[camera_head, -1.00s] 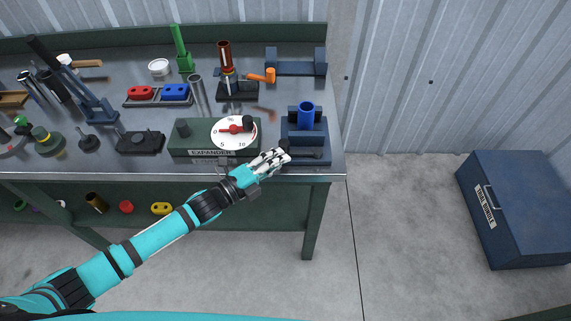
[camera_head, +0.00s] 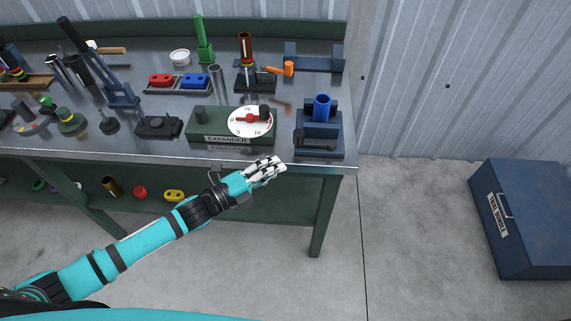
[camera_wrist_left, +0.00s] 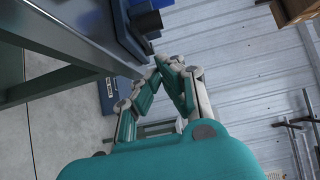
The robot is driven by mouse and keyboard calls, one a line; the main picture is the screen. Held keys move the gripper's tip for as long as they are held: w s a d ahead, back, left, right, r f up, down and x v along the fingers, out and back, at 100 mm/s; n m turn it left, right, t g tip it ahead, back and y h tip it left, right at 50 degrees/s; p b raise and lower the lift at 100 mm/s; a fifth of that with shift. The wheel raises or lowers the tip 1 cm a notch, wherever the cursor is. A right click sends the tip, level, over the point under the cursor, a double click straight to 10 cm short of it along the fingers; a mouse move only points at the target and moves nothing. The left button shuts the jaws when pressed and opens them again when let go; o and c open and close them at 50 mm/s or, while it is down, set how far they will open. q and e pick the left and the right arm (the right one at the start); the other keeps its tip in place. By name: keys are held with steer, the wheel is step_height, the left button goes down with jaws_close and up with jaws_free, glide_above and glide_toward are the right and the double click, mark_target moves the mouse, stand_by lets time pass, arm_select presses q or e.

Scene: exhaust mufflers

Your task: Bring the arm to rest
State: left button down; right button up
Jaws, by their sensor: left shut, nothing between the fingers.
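My left arm (camera_head: 125,241) is teal and comes in from the lower left in the head view. Its gripper (camera_head: 280,164) is shut and empty, just in front of the workbench's front edge, below the expander box (camera_head: 225,127) and left of the blue clamp block (camera_head: 318,142). In the left wrist view the fingers (camera_wrist_left: 160,62) come together at the tips with nothing between them. My right gripper does not show.
The workbench (camera_head: 60,152) holds several tools, including a red and blue holder (camera_head: 178,85) and an orange-handled tool (camera_head: 287,68). A blue chest (camera_head: 530,220) stands on the floor at the right. The floor between bench and chest is clear.

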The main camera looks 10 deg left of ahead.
arm_select(q)
steer(key=shift+b+v, duration=0.55)
steer(key=shift+v, duration=2.35)
steer(key=s+a+f+n+g+y, duration=0.1)
steer(key=a+f+n+y, duration=0.3)
steer(key=f, duration=0.6)
steer(key=s+a+f+n+y, duration=0.25)
steer(key=a+f+n, duration=0.2)
steer(key=f, duration=0.45)
steer(key=s+a+f+n+g+y, duration=0.1)
steer(key=a+f+n+y, duration=0.4)
steer(key=f, duration=0.5)
steer(key=s+f+n+g, duration=0.4)
steer(key=s+f+n, duration=0.2)
steer(key=s+f, duration=0.75)
steer(key=s+d+f+n+g, duration=0.2)
steer(key=s+f, duration=0.1)
steer(key=s, duration=0.7)
steer(key=s+d+f+n+g+y, duration=0.1)
steer(key=s+d+f+n+g, duration=0.1)
steer(key=s, duration=0.9)
steer(key=shift+d+f+n+g, duration=0.2)
steer(key=shift+f+n+g, duration=0.45)
steer(key=shift+f+g, duration=0.2)
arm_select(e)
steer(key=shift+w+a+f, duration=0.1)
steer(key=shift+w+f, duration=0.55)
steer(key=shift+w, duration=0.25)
